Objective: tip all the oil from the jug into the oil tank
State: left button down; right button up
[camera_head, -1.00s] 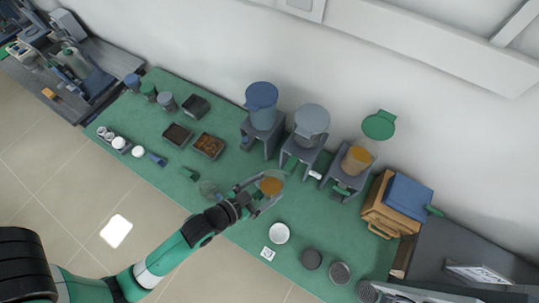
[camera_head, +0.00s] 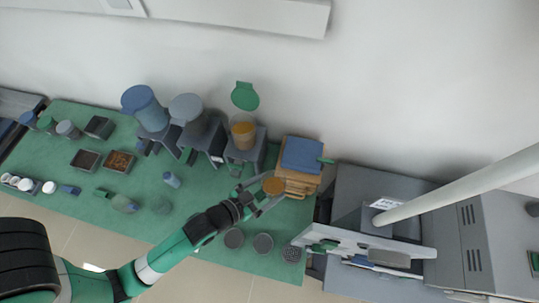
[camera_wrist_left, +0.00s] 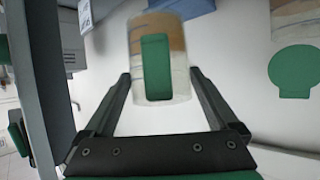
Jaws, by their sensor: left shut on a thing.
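My left gripper (camera_head: 262,194) is shut on the jug (camera_head: 274,186), a clear vessel with amber oil in it. In the left wrist view the jug (camera_wrist_left: 178,62) sits between the fingers, its green handle (camera_wrist_left: 156,68) facing the camera. The jug is in the air in front of the wooden box, to the right of and nearer than the oil tank. The oil tank (camera_head: 243,134) is a clear container with amber oil on a grey stand. Its green round lid (camera_head: 245,96) is open; the lid also shows in the wrist view (camera_wrist_left: 293,72). My right gripper is not in view.
A wooden box (camera_head: 297,184) with a blue top (camera_head: 301,154) stands right of the tank. Blue (camera_head: 144,106) and grey (camera_head: 187,109) lidded tanks stand to its left. Grey furnaces (camera_head: 470,235) fill the right. Dark round dishes (camera_head: 263,243) lie near the front edge of the green mat.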

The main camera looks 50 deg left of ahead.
pick_arm(q)
jog(key=shift+w+d+f, duration=0.25)
jog(key=shift+w+f, duration=0.2)
jog(key=shift+f, duration=0.05)
jog(key=a+f+n+y, duration=0.1)
jog(key=w+a+f+n+y, duration=0.1)
jog(key=a, duration=0.1)
jog(key=shift+a, duration=0.15)
jog(key=w+a+r+n+g+y, duration=0.1)
jog(key=w+a+r+n+y, duration=0.1)
jog(key=w+a, duration=0.3)
jog(key=w+a+r+n+g+y, duration=0.1)
jog(key=w+a+r+n+y, duration=0.2)
jog(key=a, duration=1)
jog(key=shift+w+r+n+b, duration=0.35)
jog(key=shift+w+r+n, duration=0.35)
jog(key=shift+w, duration=0.5)
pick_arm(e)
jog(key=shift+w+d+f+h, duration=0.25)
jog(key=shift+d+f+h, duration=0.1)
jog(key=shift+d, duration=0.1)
